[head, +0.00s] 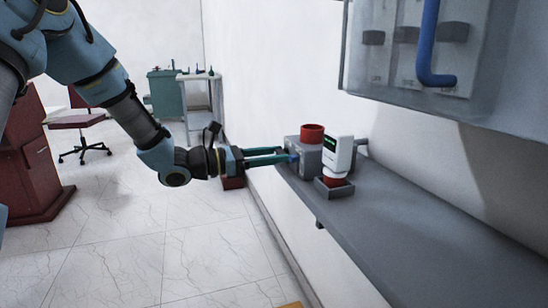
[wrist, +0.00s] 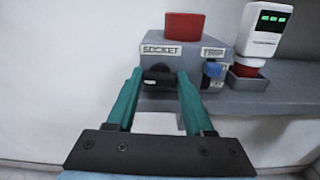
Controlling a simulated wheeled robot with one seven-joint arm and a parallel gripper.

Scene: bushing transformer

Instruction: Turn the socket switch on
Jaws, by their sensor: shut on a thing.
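A grey box (wrist: 215,78) with a red round top (wrist: 184,26) stands on the grey shelf. Its left face is labelled SOCKET and carries a black switch knob (wrist: 157,73). My gripper (wrist: 160,76) has its two teal fingers on either side of this knob, shut on it. The fingers partly hide the knob, and its on or off position cannot be told. A blue switch (wrist: 213,69) sits on the box's right face under another label. In the head view, my gripper (head: 288,155) reaches the grey box (head: 305,154) from the left.
A white device with a green display (head: 338,153) stands on a red base in a grey holder (head: 333,189), right beside the box. The grey shelf (head: 430,220) is clear to the right. A wall cabinet with a blue pipe (head: 430,45) hangs above.

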